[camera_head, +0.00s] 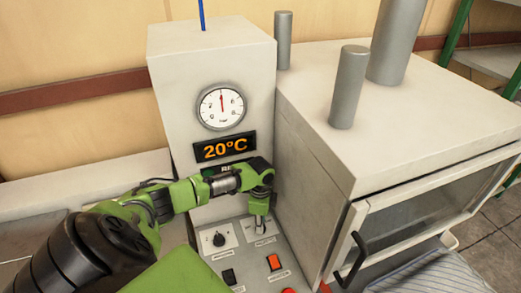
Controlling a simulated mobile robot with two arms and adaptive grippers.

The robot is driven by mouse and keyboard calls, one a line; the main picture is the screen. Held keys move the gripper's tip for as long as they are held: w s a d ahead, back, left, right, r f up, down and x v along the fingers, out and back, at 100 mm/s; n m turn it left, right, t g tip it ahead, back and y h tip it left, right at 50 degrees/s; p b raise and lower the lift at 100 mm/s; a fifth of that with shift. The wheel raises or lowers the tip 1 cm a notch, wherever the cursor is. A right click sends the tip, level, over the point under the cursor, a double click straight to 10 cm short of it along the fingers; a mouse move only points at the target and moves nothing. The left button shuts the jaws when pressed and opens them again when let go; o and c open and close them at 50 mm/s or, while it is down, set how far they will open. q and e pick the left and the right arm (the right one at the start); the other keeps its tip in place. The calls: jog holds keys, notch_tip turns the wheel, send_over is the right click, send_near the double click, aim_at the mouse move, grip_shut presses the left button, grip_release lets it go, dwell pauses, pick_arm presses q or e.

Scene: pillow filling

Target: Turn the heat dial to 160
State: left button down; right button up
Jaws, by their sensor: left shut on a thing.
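A control panel (207,257) sits at the foot of a white console (178,72). My left gripper (261,226) comes in from the left, points down and is shut on a control knob at the panel's right dial plate (247,231); the fingers hide most of that knob. A second black knob (218,240) sits on the left plate, untouched. The small labels are too blurred to tell which one is the heat dial. The orange display (225,148) reads 20°C. My right gripper is not in view.
A round gauge (221,106) is above the display. An orange-red switch (274,262), a black switch (229,277) and a red button (289,291) lie near the gripper. A white box (420,105) with a black handle (350,262) stands close on the right.

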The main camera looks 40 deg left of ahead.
pick_arm(q)
jog(key=shift+w+r, duration=0.1)
dwell(0.5)
jog(key=c, duration=1.8)
grip_release()
notch_tip(320, 180, up, 12)
